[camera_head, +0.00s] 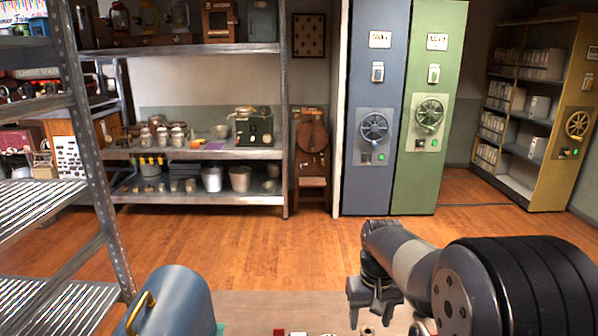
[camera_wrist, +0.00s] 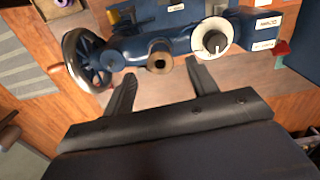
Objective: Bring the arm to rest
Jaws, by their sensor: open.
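My arm reaches in from the lower right of the head view. My gripper (camera_head: 372,308) points downward there, low in the picture. In the wrist view my gripper (camera_wrist: 160,72) has its two dark fingers spread apart, with nothing held between them. Beyond the fingertips lies a blue machine (camera_wrist: 130,47) with a dark handwheel (camera_wrist: 84,60) and a white-rimmed dial (camera_wrist: 214,38). The fingers look apart from it, but the exact gap is hard to tell.
A blue rounded case with a brass handle (camera_head: 170,303) stands at the lower left. Metal shelving (camera_head: 190,153) with pots and jars is at the back. Blue (camera_head: 375,180) and green (camera_head: 428,170) wheel-handled cabinets stand behind. The wooden floor (camera_head: 270,245) between is clear.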

